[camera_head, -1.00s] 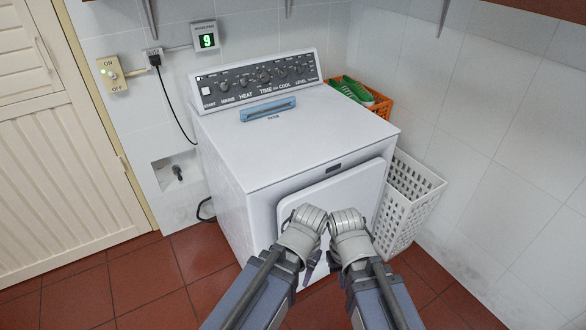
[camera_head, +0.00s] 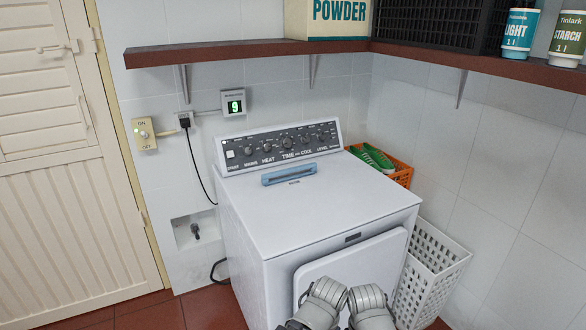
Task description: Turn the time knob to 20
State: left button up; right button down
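The time knob (camera_head: 287,142) is one of several small dark knobs on the black control panel (camera_head: 240,146) at the back of the white machine (camera_head: 300,215). The word TIME stands below it, and its pointer is too small to read. My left gripper (camera_head: 325,292) and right gripper (camera_head: 367,296) are side by side in front of the machine's door, well short of the panel. Their fingertips are not shown clearly, so I cannot tell whether they are open.
A blue handle-like strip (camera_head: 289,174) lies on the machine's top before the panel. An orange basket (camera_head: 402,175) with green items and a white basket (camera_head: 436,270) stand at the right. A brown shelf (camera_head: 230,53) hangs above. An on/off switch (camera_head: 144,133) is on the wall.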

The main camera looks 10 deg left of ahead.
aim_at(286, 142)
jog(key=i+l, duration=0.35)
jog(key=i+l+u, duration=0.1)
jog(key=i+l, duration=0.2)
jog(key=l, duration=0.2)
jog(key=i+l, duration=0.35)
jog(key=l+u, duration=0.05)
jog(key=l, duration=0.05)
